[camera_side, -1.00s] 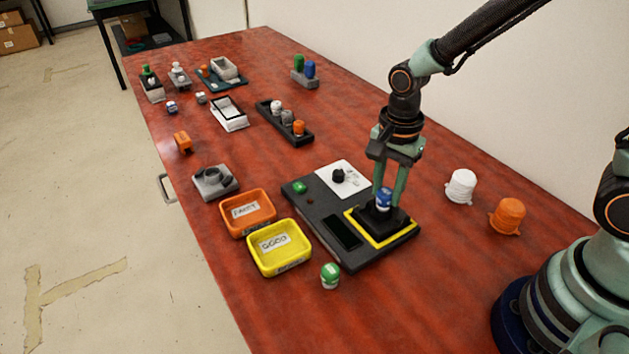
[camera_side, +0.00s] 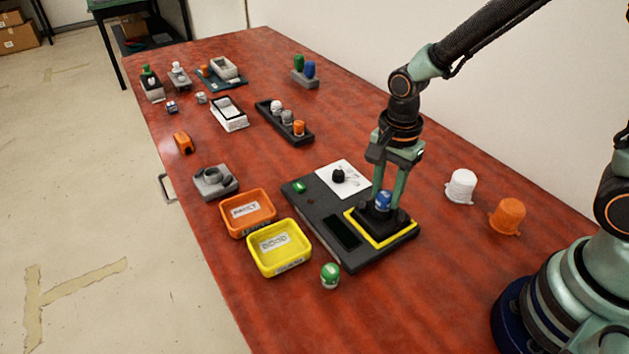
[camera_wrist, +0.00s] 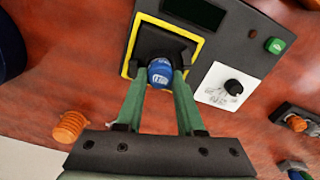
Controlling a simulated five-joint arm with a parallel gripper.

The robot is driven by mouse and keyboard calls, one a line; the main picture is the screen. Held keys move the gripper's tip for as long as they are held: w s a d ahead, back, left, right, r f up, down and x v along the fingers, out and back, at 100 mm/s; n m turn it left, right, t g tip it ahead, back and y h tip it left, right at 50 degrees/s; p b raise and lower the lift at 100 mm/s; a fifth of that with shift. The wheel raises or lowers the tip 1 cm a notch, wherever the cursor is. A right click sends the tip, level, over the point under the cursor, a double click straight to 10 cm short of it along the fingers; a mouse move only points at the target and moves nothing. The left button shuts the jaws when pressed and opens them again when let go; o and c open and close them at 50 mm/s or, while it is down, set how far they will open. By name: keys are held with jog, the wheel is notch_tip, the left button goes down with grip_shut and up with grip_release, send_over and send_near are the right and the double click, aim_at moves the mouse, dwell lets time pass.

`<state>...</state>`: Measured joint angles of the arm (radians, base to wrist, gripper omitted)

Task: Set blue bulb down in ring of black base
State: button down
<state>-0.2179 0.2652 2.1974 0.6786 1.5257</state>
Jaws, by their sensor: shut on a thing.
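The blue bulb (camera_side: 383,200) is upright between the fingers of my gripper (camera_side: 388,202), which is shut on it. The black base (camera_side: 371,219) stands inside the yellow square outline on the dark panel. The bulb is at the top of the base, and its lower end is hidden, so I cannot tell how deep it sits in the ring. In the wrist view the blue bulb (camera_wrist: 160,72) shows between my fingertips, over the black base (camera_wrist: 150,42).
The dark panel (camera_side: 310,215) also has a knob (camera_side: 338,176), a green button and a screen. An orange tray (camera_side: 231,228) and a yellow tray (camera_side: 262,268) stand to its left. A green-topped bulb (camera_side: 330,276) is in front. White (camera_side: 461,186) and orange (camera_side: 508,216) beacons stand right.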

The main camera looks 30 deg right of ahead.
jog(key=shift+c, duration=2.2)
grip_release()
jog(key=shift+o, duration=0.3)
jog(key=shift+o, duration=1.3)
jog(key=shift+r, duration=0.1)
jog(key=shift+r, duration=2.8)
jog(key=s+d+r+n+t, duration=0.2)
jog(key=d+r+n, duration=0.1)
jog(key=r+n, duration=0.3)
jog(key=s+d+r+n+t, duration=0.2)
jog(key=r+n, duration=0.4)
jog(key=n, duration=0.3)
jog(key=shift+s+d+t, duration=0.3)
jog(key=shift+d+t, duration=0.5)
jog(key=shift+d, duration=0.35)
